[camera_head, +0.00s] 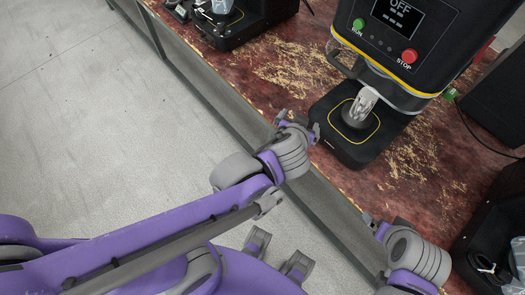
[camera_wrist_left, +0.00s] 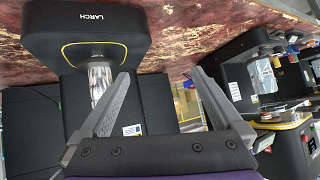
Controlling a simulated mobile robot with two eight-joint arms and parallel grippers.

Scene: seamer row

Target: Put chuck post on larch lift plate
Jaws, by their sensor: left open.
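A silver ribbed post (camera_head: 364,102), which I take to be the chuck post, is at the black round larch lift plate (camera_head: 357,116) inside a yellow outline. The post looks upright there; whether it rests on the plate or hangs just above is unclear. The left wrist view shows the same post (camera_wrist_left: 100,84) and the black base marked LARCH (camera_wrist_left: 138,40). My left gripper (camera_head: 298,122) is open and empty, over the bench's front edge, left of the base. In its wrist view the post is beyond the left finger, not between the fingers. My right gripper (camera_head: 386,222) is at the bench's front edge, lower right.
The seamer head (camera_head: 395,45), with an OFF screen, a green RUN and a red STOP button, overhangs the plate. A second machine (camera_head: 237,20) stands at the upper left of the worn red bench (camera_head: 295,70). Dark equipment (camera_head: 490,240) stands at the right. Bench left of the base is clear.

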